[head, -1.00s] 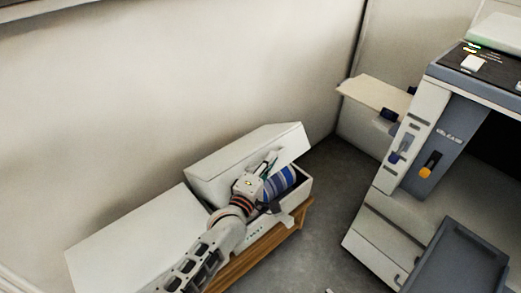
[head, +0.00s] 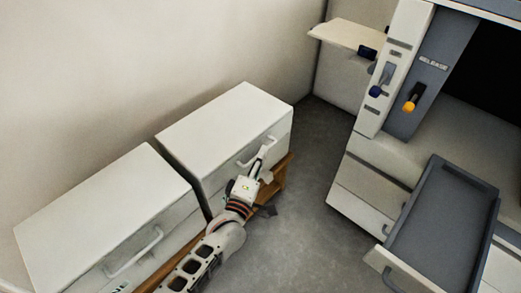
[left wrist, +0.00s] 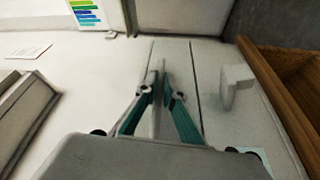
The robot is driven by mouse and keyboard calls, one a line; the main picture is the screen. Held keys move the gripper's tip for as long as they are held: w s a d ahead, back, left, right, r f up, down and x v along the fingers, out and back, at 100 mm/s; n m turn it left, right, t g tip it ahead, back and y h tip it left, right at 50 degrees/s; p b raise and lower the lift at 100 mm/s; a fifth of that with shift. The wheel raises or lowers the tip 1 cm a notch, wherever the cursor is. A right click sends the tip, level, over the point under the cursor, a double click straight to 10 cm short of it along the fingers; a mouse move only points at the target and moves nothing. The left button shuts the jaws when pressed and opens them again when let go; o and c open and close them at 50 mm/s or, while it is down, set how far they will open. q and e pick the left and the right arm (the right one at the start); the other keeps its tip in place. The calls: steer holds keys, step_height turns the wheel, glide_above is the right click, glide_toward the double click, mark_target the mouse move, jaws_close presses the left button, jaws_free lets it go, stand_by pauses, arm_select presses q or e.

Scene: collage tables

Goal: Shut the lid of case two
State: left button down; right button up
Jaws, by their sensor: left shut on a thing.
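The right-hand white case (head: 284,128) stands on a wooden bench; I take it as case two, though its lettering is hidden. Its lid (head: 225,120) lies down level, and no inside shows. My left gripper (head: 262,160) is at the front of this case, shut on the lid's handle (head: 270,141). In the left wrist view the fingers of the left gripper (left wrist: 159,92) close on a thin pale bar against the white front. The arm and gripper hide part of the case's front. My right gripper is not in view.
A second white case (head: 110,210), also with its lid down, stands left of it with a narrow gap between. The wooden bench (head: 280,173) edge runs below. A machine with levers and a grey tray (head: 440,225) stands at right. Grey floor (head: 310,170) between is clear.

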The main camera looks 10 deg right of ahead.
arm_select(q)
steer(key=shift+w+a+f, duration=0.1)
steer(key=shift+a+f, duration=0.15)
steer(key=shift+f, duration=0.05)
steer(key=c, duration=2.4)
jaws_free()
steer(key=shift+c, duration=0.2)
steer(key=shift+f, duration=0.15)
steer(key=shift+d, duration=0.1)
